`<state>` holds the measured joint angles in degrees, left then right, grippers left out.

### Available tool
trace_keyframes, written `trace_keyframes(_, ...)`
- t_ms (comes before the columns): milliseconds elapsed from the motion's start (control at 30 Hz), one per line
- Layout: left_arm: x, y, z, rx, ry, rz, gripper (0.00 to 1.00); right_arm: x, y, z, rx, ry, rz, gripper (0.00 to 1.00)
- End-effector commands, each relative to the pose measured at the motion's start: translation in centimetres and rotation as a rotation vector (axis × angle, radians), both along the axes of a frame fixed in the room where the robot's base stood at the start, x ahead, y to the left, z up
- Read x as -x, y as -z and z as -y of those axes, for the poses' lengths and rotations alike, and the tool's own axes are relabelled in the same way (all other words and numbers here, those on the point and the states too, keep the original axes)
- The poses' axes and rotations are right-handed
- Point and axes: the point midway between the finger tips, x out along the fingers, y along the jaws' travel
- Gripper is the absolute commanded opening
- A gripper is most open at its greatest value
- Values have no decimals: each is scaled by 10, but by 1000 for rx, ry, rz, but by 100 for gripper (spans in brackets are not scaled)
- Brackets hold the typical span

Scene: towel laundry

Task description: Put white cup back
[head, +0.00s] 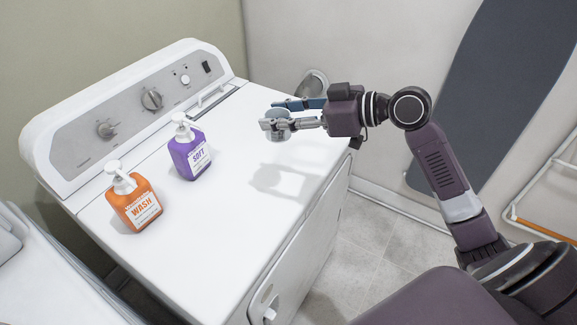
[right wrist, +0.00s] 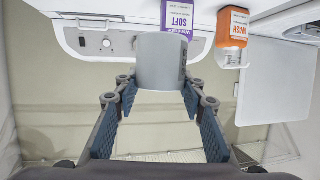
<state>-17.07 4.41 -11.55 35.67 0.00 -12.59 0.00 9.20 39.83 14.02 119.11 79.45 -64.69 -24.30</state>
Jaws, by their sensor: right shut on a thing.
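The white cup (head: 279,121) is held in my right gripper (head: 272,114), above the top of the white machine (head: 235,200). The cup looks pale grey here, and the fingers partly cover it. Its shadow falls on the machine top below, apart from it. In the right wrist view the cup (right wrist: 160,62) sits between the fingertips of my right gripper (right wrist: 160,84), which press on its two sides. My left gripper is not in view.
A purple SOFT pump bottle (head: 188,154) and an orange WASH pump bottle (head: 137,205) stand on the machine's left part. A control panel (head: 130,112) rises along its back. The right part of the top is clear. A dark board (head: 500,95) leans on the wall at right.

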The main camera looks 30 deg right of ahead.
Motion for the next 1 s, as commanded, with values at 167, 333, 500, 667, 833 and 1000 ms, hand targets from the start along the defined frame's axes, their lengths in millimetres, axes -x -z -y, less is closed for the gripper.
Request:
trace_keyframes(167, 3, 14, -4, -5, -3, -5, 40, -38, -27, 33, 4, 115, 21, 20)
trace_keyframes(333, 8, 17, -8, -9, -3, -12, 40, -52, -38, 48, -3, 165, 28, 20)
trace_keyframes(500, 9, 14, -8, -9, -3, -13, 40, -52, -10, 48, -10, 170, 22, 20)
trace_keyframes(667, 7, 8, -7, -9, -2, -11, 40, -52, 33, 48, -11, 171, 21, 20)
trace_keyframes(833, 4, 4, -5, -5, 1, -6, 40, -51, 77, 48, -10, 172, 24, 20)
trace_keyframes(1000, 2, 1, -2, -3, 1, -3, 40, -52, 106, 48, -8, 170, 28, 20)
